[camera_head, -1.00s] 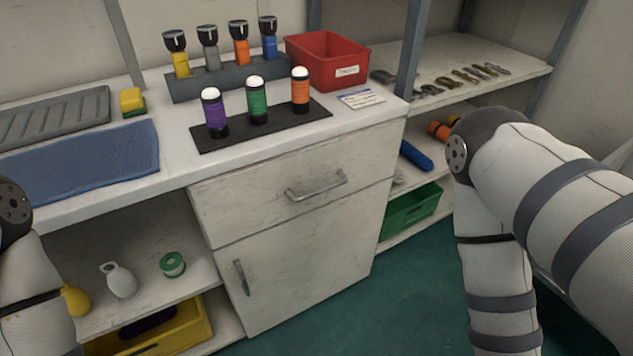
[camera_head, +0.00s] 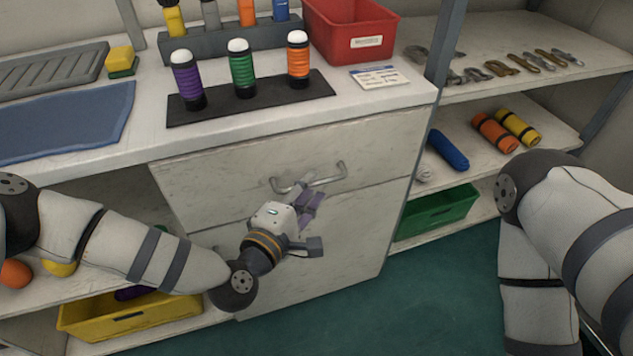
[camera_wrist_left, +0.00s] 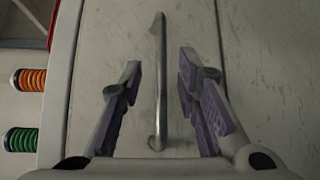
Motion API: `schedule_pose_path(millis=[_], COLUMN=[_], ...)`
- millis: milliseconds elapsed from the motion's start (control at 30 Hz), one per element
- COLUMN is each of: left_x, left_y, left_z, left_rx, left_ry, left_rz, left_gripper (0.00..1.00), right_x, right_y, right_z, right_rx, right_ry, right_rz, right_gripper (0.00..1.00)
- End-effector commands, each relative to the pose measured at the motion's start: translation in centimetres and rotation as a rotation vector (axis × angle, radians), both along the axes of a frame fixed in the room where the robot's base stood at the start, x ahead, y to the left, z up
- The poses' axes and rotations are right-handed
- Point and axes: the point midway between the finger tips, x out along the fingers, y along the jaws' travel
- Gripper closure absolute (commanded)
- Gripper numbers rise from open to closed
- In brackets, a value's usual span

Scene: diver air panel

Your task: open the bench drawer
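The bench drawer (camera_head: 232,185) is a worn white front under the bench top, and it looks shut. Its metal bar handle (camera_head: 331,178) also shows in the left wrist view (camera_wrist_left: 160,80), running lengthwise between the fingers. My left gripper (camera_head: 310,198) is at the handle. In the left wrist view its purple-padded fingers (camera_wrist_left: 160,100) are open, one on each side of the bar, with a gap to each. In the head view the gripper hides part of the handle. My right arm shows at the right, but its gripper is out of view.
A cupboard door (camera_head: 345,240) is below the drawer. On the bench top (camera_head: 225,128) are a dark mat with three coloured cylinders and a red bin (camera_head: 350,30). A green crate (camera_head: 436,212) and a yellow crate (camera_head: 130,318) sit on low shelves. The floor ahead is clear.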

Motion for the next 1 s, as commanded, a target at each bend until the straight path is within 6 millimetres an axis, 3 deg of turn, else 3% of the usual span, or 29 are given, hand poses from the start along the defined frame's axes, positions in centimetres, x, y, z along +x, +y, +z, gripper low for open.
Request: schedule_pose_path(millis=[200, 467, 600, 1000], left_x=[2.2, 2.4, 2.4, 2.2], left_y=[-1.2, -1.3, -1.3, -1.4], left_z=[-0.5, -0.4, -0.4, -0.4], left_rx=[0.002, 0.002, 0.002, 0.001], left_ry=[0.002, 0.001, 0.001, 0.002], left_rz=[-0.001, -0.001, -0.001, -0.002], left_gripper=[0.70, 0.70, 1.00, 1.00], right_x=[-0.2, -0.2, -0.2, -0.2], right_y=[0.0, 0.0, 0.0, 0.0], right_z=[-0.3, -0.3, -0.3, -0.3], right_rx=[-0.001, -0.001, -0.001, -0.001], right_ry=[0.008, 0.007, 0.007, 0.008], right_rz=[0.000, 0.000, 0.000, 0.000], right_gripper=[1.00, 1.00, 1.00, 1.00])
